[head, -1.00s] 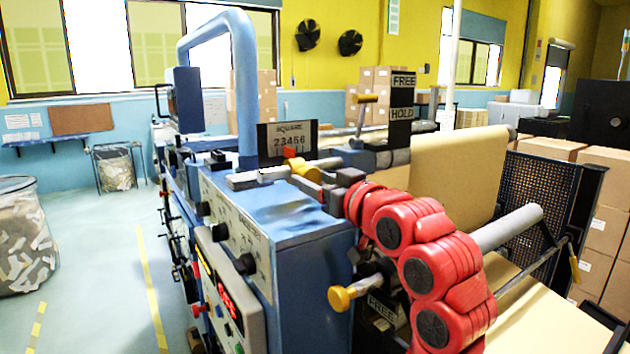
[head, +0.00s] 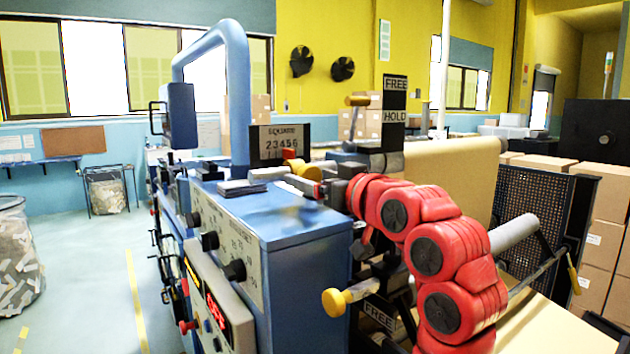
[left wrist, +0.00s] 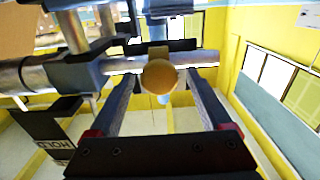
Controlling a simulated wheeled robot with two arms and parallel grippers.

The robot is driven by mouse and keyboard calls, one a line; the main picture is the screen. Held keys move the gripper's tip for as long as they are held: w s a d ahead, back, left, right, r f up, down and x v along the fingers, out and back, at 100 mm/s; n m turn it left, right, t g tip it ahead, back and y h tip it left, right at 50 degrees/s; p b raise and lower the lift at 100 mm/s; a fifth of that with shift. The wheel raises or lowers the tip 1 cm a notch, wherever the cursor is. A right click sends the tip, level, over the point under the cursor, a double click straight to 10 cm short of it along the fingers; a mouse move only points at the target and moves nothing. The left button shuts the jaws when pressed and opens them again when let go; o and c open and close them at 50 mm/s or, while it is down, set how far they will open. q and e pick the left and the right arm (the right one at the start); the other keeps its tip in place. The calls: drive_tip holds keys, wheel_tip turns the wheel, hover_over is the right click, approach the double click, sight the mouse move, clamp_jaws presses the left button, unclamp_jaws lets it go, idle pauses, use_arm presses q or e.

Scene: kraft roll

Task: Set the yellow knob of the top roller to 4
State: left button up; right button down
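The top roller's yellow knob (head: 304,171) sits beside a dark number plate (head: 280,143) marked 2 to 6. A red pointer (head: 289,154) is low on the plate, near the 4 and 5; I cannot tell the exact number. My left arm is red, and its gripper (head: 326,186) is at the knob. In the left wrist view the knob (left wrist: 160,76) shows as a round yellow end between the fingers of the left gripper (left wrist: 162,84). The fingers are apart, with gaps on both sides of the knob. My right gripper is not in view.
A second yellow knob (head: 336,301) sits lower on the machine, near a FREE label. A yellow-ended lever (head: 358,101) stands by the FREE/HOLD plate (head: 395,100). The blue control housing (head: 270,220) fills the near left. A mesh guard (head: 528,205) and boxes stand right.

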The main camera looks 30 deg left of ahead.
use_arm(q)
drive_tip(key=shift+s+d+f, duration=0.1)
drive_tip(key=shift+s+d, duration=0.05)
drive_tip(key=shift+d, duration=0.3)
drive_tip(key=b+v, duration=0.4)
drive_tip(key=v, duration=1.2)
drive_tip(key=shift+s+d+b, duration=0.15)
drive_tip(key=shift+d+b, duration=0.1)
drive_tip(key=shift+b, duration=0.1)
